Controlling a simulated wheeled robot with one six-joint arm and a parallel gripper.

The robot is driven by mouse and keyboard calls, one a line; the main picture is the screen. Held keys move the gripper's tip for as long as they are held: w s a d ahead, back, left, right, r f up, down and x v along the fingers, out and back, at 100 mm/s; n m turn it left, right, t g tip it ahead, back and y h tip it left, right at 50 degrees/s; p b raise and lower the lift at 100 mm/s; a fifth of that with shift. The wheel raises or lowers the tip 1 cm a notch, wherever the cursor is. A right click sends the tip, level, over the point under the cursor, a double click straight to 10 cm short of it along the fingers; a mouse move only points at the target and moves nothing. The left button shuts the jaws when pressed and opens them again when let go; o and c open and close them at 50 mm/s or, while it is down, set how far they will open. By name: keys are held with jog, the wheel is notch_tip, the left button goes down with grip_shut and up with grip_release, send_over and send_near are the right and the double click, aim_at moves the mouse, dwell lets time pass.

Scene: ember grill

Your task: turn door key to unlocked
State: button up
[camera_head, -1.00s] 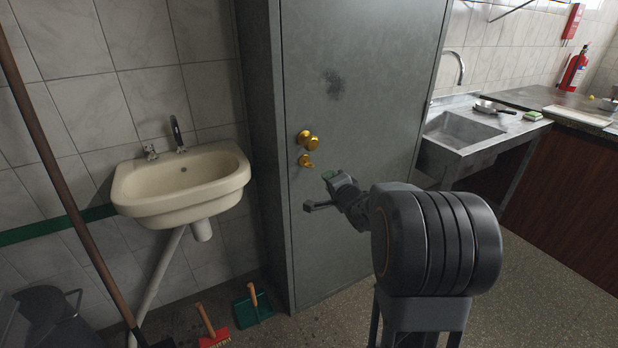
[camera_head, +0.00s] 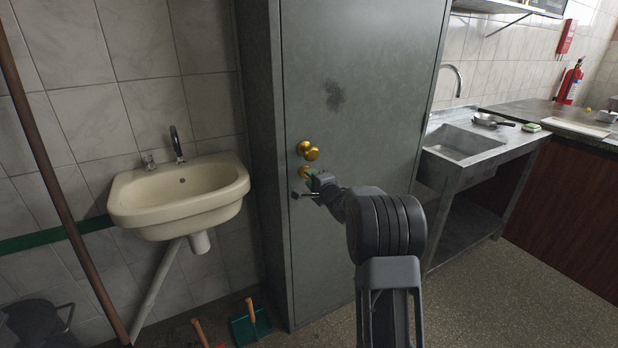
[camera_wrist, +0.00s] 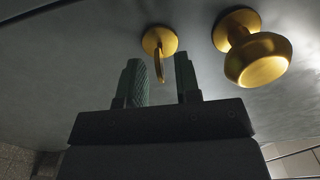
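The grey metal door (camera_head: 350,120) of a tall cabinet carries a round brass knob (camera_head: 308,150). Just below the knob is the brass key (camera_head: 305,172) on its round plate, partly hidden by my gripper (camera_head: 312,184) in the head view. In the wrist view the key (camera_wrist: 158,55) stands out from its plate as a thin flat bow. The tips of my gripper (camera_wrist: 160,75) are apart, one on each side of the key's near end, with a visible gap to the right finger. The knob (camera_wrist: 258,55) is right of the fingers.
A cream washbasin (camera_head: 180,195) is on the tiled wall to the left. A green dustpan (camera_head: 250,325) lies on the floor by the cabinet. A steel sink (camera_head: 465,140) stands to the right. The floor before the door is clear.

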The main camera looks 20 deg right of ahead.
jog(key=shift+w+a, duration=0.1)
jog(key=shift+w, duration=0.9)
grip_shut()
